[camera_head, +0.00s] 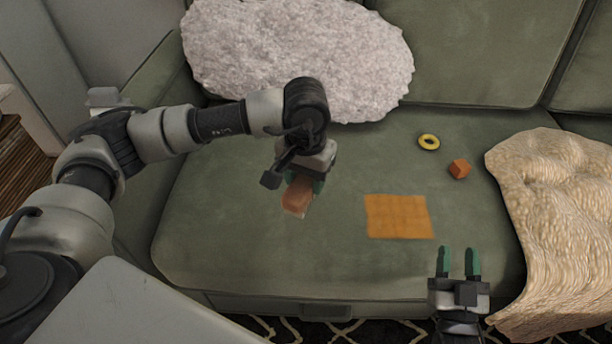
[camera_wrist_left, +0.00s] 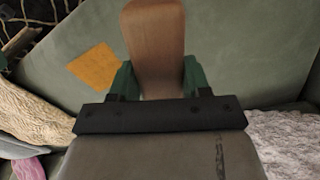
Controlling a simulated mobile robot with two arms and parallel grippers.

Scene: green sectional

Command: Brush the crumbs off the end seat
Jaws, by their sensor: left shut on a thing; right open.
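The green end seat (camera_head: 230,230) fills the middle of the head view. My left gripper (camera_head: 304,184) is over its left half, shut on a brown wooden block-like piece (camera_head: 297,199), which may be a brush. The wooden piece (camera_wrist_left: 155,45) also shows between the green fingers in the left wrist view; no bristles are visible. Whether it touches the seat I cannot tell. No crumbs can be made out clearly. My right gripper (camera_head: 459,258) is open and empty at the seat's front edge, right of the middle.
An orange cloth square (camera_head: 398,216) lies flat on the seat. A yellow ring (camera_head: 428,142) and a small orange cube (camera_head: 460,169) lie behind it. A fluffy white cushion (camera_head: 300,55) leans at the back. A tan knitted throw (camera_head: 560,220) covers the right side.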

